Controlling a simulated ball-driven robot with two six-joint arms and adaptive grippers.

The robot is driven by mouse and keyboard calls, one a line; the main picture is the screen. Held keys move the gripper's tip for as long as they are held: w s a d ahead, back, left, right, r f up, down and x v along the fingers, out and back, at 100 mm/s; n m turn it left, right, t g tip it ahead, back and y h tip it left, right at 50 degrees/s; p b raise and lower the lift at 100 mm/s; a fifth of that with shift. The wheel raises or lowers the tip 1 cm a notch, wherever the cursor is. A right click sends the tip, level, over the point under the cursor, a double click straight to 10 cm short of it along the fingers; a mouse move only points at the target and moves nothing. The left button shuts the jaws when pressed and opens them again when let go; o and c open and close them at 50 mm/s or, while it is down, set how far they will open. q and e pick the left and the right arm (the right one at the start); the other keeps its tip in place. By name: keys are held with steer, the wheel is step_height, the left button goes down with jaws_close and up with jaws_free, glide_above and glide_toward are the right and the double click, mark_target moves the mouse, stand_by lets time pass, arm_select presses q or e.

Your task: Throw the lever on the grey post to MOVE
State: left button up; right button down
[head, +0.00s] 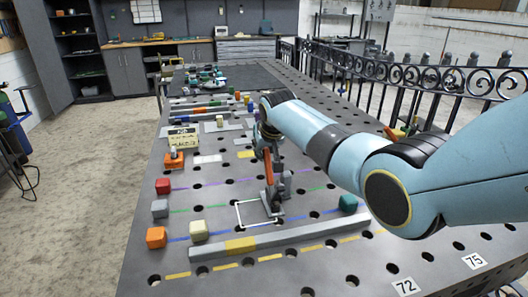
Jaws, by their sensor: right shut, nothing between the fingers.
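A grey post (285,183) stands on the perforated metal table, near the middle of the head view. An orange lever-like bar (268,168) stands nearly upright just left of it; any MOVE marking is too small to read. My right arm comes in from the right, and my right gripper (272,150) is at the top of the bar and post. The gripper is shut with nothing between its fingers. It overlaps the bar's upper part in the picture, and I cannot tell whether they touch. My left gripper is not in view.
A long grey bar (290,236) with a yellow section lies in front. An iron fence (400,75) runs along the right.

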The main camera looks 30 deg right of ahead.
steer(key=shift+w+d+f+g+b, duration=0.2)
steer(key=shift+w+f+g+b, duration=0.2)
steer(key=shift+f+g+b, duration=0.35)
stand_by(3.2)
steer(key=shift+r, duration=0.1)
stand_by(0.4)
steer(key=c, duration=1.4)
jaws_free()
steer(key=shift+d, duration=0.1)
steer(key=shift+o, duration=0.8)
steer(key=shift+r, duration=0.1)
steer(key=shift+r, duration=0.1)
step_height(320, 180, up, 10)
glide_above(269, 167)
steer(key=shift+r, duration=0.15)
